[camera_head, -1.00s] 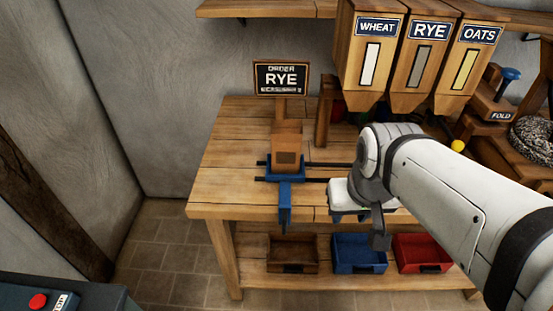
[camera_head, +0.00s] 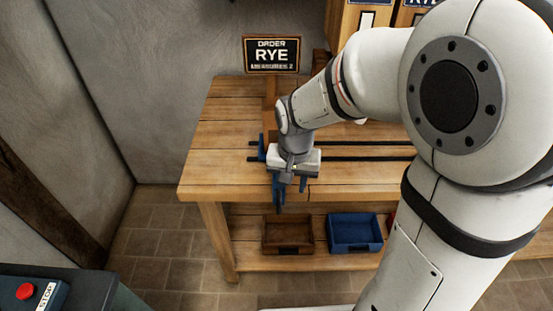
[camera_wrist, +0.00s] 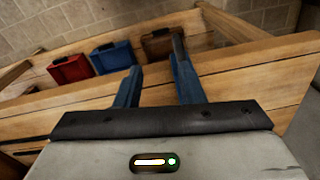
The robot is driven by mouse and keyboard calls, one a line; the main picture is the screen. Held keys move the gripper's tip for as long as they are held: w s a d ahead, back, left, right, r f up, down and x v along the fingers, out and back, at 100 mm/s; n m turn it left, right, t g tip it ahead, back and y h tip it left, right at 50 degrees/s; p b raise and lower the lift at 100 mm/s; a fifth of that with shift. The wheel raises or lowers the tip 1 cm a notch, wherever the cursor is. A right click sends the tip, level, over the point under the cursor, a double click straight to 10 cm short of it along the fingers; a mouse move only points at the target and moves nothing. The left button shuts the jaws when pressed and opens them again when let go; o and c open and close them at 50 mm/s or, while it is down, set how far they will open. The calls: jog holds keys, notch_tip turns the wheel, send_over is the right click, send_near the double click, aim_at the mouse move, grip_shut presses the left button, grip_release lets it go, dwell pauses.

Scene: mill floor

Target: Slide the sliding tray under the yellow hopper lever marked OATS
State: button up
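The yellow OATS hopper and its lever are out of sight in the current head view, behind my arm or beyond the frame. The sliding tray (camera_head: 262,148) is blue and sits at the left end of dark rails on the bench; my arm hides most of it and its wooden box. Its blue handle (camera_head: 279,197) hangs over the bench's front edge. My gripper (camera_head: 291,184) is right at the handle. In the wrist view my gripper (camera_wrist: 155,75) has its fingers apart, with bench wood showing between them. Whether a finger touches the handle cannot be told.
Two dark rails (camera_head: 370,158) run right along the bench (camera_head: 215,160). A sign reading ORDER RYE (camera_head: 271,54) stands behind. A brown bin (camera_head: 287,234) and a blue bin (camera_head: 354,233) are on the shelf below, with a red bin (camera_wrist: 70,69) beside them. A STOP button (camera_head: 26,292) is front left.

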aim_at(280, 200)
jog(key=shift+g, duration=0.3)
jog(key=a+f, duration=0.1)
jog(key=w+a+f, duration=0.1)
jog(key=a+f, duration=0.1)
jog(key=f, duration=0.1)
jog(key=shift+w+f, duration=0.1)
jog(key=shift+w, duration=0.15)
notch_tip(280, 200, down, 8)
jog(key=shift+r, duration=0.15)
grip_shut()
jog(key=shift+d, duration=0.15)
